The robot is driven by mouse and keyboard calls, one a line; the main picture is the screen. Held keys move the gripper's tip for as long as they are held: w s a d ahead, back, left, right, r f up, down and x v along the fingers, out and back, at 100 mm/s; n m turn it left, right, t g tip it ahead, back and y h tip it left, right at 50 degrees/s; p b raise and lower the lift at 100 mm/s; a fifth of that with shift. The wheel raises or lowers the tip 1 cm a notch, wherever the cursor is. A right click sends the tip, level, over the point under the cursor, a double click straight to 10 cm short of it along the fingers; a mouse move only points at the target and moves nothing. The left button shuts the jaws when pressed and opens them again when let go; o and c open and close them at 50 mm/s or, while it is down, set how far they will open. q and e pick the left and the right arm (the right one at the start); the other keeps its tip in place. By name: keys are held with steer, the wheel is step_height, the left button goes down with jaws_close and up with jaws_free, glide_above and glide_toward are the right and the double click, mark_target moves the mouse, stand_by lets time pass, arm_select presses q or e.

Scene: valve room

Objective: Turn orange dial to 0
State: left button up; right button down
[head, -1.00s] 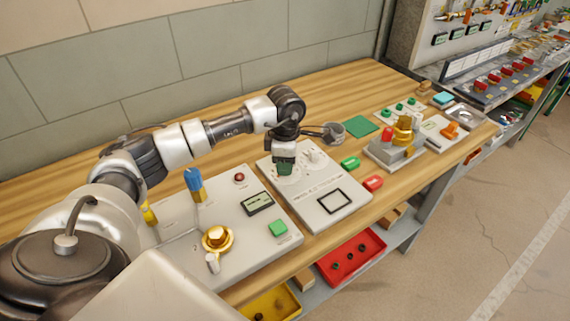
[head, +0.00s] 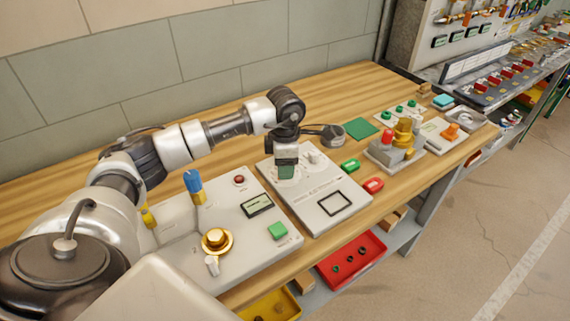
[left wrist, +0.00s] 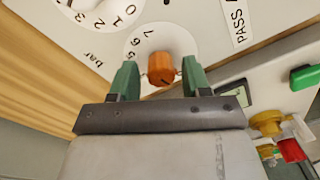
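The orange dial (left wrist: 161,69) sits on a pale panel in the left wrist view, with the numbers 5, 6 and 7 showing at its upper left. Its 0 is not visible. A dark mark shows on its near face. My left gripper (left wrist: 159,78) is open, with one green finger on each side of the dial and a small gap to each. In the head view my left gripper (head: 286,171) points down over the middle panel (head: 318,219) and hides the dial. My right gripper is not in view.
A white knob (left wrist: 85,5) with a 0 to 3 scale is close beside the dial. Left of the middle panel is another panel (head: 262,262) with a blue-topped lever (head: 194,184) and a gold knob (head: 215,240). Red and green blocks lie to the right.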

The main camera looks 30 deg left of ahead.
arm_select(q)
steer(key=shift+o, duration=0.5)
steer(key=shift+r, duration=0.35)
step_height(320, 180, up, 10)
steer(key=b, duration=0.1)
